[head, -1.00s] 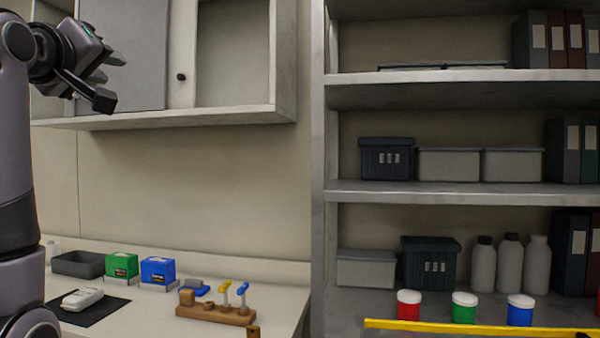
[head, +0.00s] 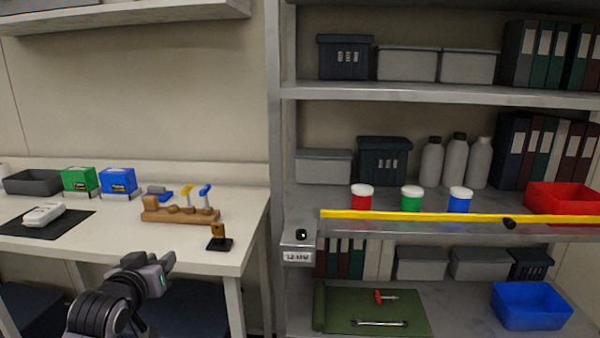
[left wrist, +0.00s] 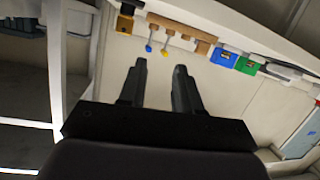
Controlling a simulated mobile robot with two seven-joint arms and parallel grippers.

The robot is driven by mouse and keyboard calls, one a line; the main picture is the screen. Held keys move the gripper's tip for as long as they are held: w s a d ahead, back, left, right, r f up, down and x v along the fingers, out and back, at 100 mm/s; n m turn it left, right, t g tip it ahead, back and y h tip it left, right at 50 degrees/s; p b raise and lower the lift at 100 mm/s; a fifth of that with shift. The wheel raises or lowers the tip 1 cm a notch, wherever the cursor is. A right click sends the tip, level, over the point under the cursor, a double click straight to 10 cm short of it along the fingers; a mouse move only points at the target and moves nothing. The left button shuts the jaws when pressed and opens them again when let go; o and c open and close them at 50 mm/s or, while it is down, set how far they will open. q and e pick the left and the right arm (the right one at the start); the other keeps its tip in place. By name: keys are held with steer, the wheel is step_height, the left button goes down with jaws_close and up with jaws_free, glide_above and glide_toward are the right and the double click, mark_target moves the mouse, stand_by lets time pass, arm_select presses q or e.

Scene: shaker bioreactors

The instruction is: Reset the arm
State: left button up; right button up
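My left gripper (head: 155,268) is low at the left of the head view, in front of the white workbench. In the left wrist view my left gripper (left wrist: 160,82) has its two dark fingers apart, with nothing between them. The bench's tools show beyond the fingertips there, apart from them. The right gripper is in neither view.
The white workbench (head: 240,240) holds a wooden tool rack (head: 180,215), green (head: 80,180) and blue (head: 118,182) boxes, and a grey tray (head: 32,182). At right, a shelf (head: 420,98) has a yellow bar (head: 420,215) along its edge, and red (head: 560,200) and blue (head: 530,305) bins.

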arm_select(q)
steer(key=s+d+f+m+g+h, duration=0.1)
steer(key=s+d+f, duration=0.3)
steer(key=s+f, duration=0.9)
steer(key=s+d+f+m+g+h, duration=0.1)
steer(key=s+d+f+m+g, duration=0.2)
steer(key=s+f, duration=1.1)
steer(key=s+d, duration=0.1)
steer(key=s, duration=0.3)
steer(key=shift+s+f+h, duration=0.2)
steer(key=shift+f+h, duration=0.1)
steer(key=shift+h, duration=0.1)
steer(key=shift+a, duration=0.2)
